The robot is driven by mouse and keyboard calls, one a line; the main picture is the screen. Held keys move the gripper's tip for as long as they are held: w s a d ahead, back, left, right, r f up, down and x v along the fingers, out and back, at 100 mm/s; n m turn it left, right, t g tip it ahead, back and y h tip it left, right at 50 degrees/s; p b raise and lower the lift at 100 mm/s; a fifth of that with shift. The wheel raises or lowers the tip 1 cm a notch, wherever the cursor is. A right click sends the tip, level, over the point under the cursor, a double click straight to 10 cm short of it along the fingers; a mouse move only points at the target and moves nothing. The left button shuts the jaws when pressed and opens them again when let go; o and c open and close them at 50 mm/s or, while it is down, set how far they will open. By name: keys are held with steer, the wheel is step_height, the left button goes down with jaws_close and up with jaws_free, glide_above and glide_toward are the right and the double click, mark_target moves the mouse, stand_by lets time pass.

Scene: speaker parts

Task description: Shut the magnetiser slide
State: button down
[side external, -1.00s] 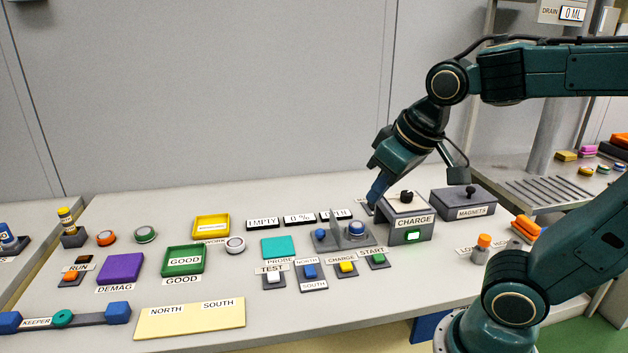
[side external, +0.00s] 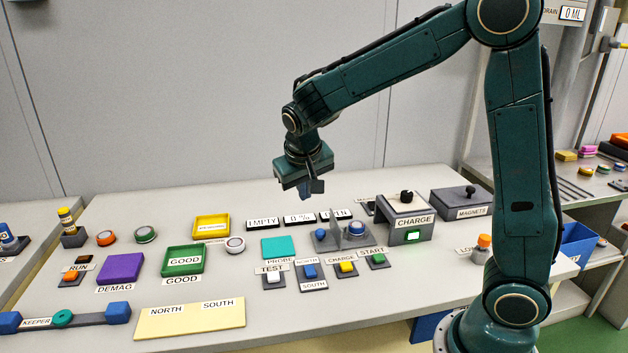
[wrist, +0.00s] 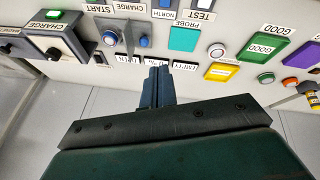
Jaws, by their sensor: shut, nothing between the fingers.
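The magnetiser slide appears to be the small grey fixture with an upright panel (side external: 338,228) near the middle of the bench. A blue knob (side external: 320,235) is left of the panel and a round blue-topped part (side external: 355,230) is right of it. In the wrist view the round part (wrist: 111,37) and knob (wrist: 144,41) are apart. A small display (wrist: 128,62) behind them seems to read OPEN. My gripper (side external: 315,188) is shut and empty, in the air above and behind the fixture. Its fingers (wrist: 158,85) touch nothing.
Right of the fixture stands the CHARGE box (side external: 405,218) with a lit green button, then the MAGNETS box (side external: 462,203). A teal pad (side external: 278,247) lies to the left. Several push buttons line the front. The air around my gripper is clear.

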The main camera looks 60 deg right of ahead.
steer(key=w+d+f+m+g+h, duration=0.1)
steer(key=w+d+f+m+h, duration=0.1)
steer(key=w+f, duration=0.6)
step_height(320, 180, down, 6)
steer(key=shift+w+d+r+g+h, duration=0.15)
steer(key=shift+d+g+h, duration=0.15)
steer(key=shift+h, duration=0.3)
glide_toward(314, 239)
steer(key=w+f, duration=0.2)
steer(key=f, duration=0.1)
steer(key=shift+w+a+f, duration=0.2)
steer(key=shift+a+f, duration=0.1)
steer(key=shift+a, duration=0.1)
steer(key=d, duration=0.1)
steer(key=s+d, duration=0.1)
steer(key=shift+s+d+r, duration=0.15)
steer(key=shift+s+d, duration=0.35)
steer(key=shift+d, duration=0.15)
